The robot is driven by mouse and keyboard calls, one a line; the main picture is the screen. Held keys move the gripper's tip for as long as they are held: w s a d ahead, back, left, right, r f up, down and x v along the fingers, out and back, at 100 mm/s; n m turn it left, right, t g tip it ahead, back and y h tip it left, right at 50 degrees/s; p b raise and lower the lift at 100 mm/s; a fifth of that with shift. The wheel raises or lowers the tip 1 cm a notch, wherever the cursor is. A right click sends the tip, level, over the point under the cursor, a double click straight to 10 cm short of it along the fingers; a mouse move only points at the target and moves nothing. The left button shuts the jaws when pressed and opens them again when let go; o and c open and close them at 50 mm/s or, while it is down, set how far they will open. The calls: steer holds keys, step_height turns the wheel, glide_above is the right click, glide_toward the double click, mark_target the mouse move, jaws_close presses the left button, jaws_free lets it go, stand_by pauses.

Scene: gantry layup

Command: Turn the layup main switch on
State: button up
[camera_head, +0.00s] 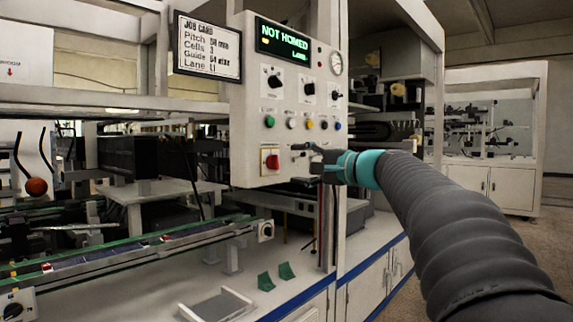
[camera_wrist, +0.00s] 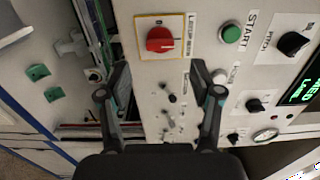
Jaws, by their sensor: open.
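The layup main switch is a red rotary knob (camera_head: 272,161) on a yellow-edged plate, low on the white control panel (camera_head: 248,110). In the wrist view the red knob (camera_wrist: 160,39) lies just beyond the fingertips, roughly centred between them, with a label reading LAYUP MAIN beside it. A "0" mark shows on its plate; the rest of the plate's marks are too small to read. My gripper (camera_head: 308,158) is at the panel's lower right, to the right of the knob. Its two fingers are spread wide and empty in the wrist view (camera_wrist: 160,72), apart from the knob.
A green START button (camera_wrist: 231,33) sits beside the switch, with black selector knobs (camera_wrist: 291,43) farther right. The panel display (camera_head: 282,42) reads NOT HOMED. A job card (camera_head: 208,47) hangs at the panel's left. Green pieces (camera_head: 266,282) and a tray (camera_head: 217,304) lie on the bench below.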

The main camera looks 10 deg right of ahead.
steer(key=v, duration=0.5)
steer(key=shift+s+d, duration=0.25)
steer(key=shift+s, duration=0.05)
steer(key=s+f+n+g+h, duration=0.1)
steer(key=s+f+g+h, duration=0.2)
steer(key=f, duration=0.8)
steer(key=s+f+n+g+h, duration=0.1)
steer(key=s+f+g+h, duration=0.1)
steer(key=f, duration=0.8)
steer(key=s+a+f+n+g+h, duration=0.1)
steer(key=s+a+f+n+h, duration=0.1)
steer(key=s+f, duration=0.3)
steer(key=s+a+f+n+g+h+p, duration=0.1)
steer(key=s+f+n, duration=0.3)
steer(key=s, duration=0.8)
steer(key=s+a+f+n+g+h+p, duration=0.1)
steer(key=s+a+f+n+g+h, duration=0.1)
steer(key=s+f, duration=0.4)
steer(key=s+a+n, duration=0.1)
steer(key=s+a, duration=0.1)
steer(key=s, duration=0.1)
steer(key=shift+f+h, duration=0.3)
